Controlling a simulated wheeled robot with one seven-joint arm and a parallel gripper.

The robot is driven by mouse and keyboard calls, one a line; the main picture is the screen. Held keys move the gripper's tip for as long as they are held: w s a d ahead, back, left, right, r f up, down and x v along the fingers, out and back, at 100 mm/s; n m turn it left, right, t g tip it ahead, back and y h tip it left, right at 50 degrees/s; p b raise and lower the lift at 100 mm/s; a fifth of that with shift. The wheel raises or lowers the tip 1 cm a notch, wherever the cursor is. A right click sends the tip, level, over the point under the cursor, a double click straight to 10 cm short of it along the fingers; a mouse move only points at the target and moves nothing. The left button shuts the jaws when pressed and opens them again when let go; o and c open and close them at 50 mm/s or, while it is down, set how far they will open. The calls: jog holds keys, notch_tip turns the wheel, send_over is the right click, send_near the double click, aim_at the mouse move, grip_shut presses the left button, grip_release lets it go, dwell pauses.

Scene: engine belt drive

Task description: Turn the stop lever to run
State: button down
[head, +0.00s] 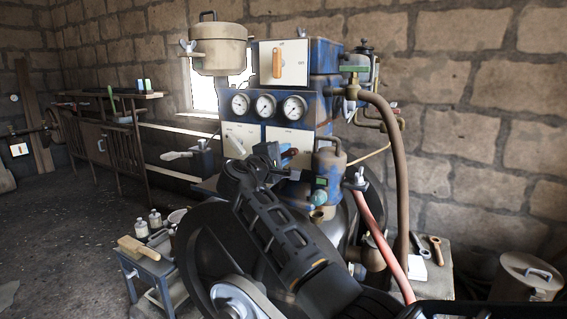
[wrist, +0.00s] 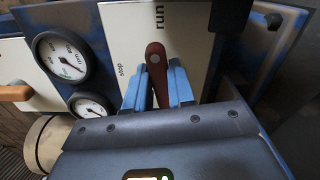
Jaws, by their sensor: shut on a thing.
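The stop lever (wrist: 156,68) is a dark red arm on a cream plate (wrist: 192,30) marked "stop" at the left and "run" at the top. Its rounded end with a pale round spot lies just below the word "run" in the wrist view. My gripper (wrist: 158,88) has its two blue fingers on either side of the lever, shut on it.
Three gauges (head: 266,106) sit above the lever's plate. A switch plate with an orange handle (head: 277,62) is higher up. A brown pipe (head: 402,190) and a red hose (head: 372,225) run at the right. A large flywheel (head: 205,255) stands below my arm.

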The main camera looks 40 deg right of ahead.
jog(key=shift+f+m+b, duration=0.2)
jog(key=shift+m+b, duration=0.5)
jog(key=shift+m, duration=0.1)
jog(key=shift+s, duration=0.1)
jog(key=c, duration=1)
grip_release()
jog(key=shift+r, duration=0.1)
jog(key=v, duration=0.7)
jog(key=shift+a, duration=0.35)
jog(key=shift+s, duration=0.1)
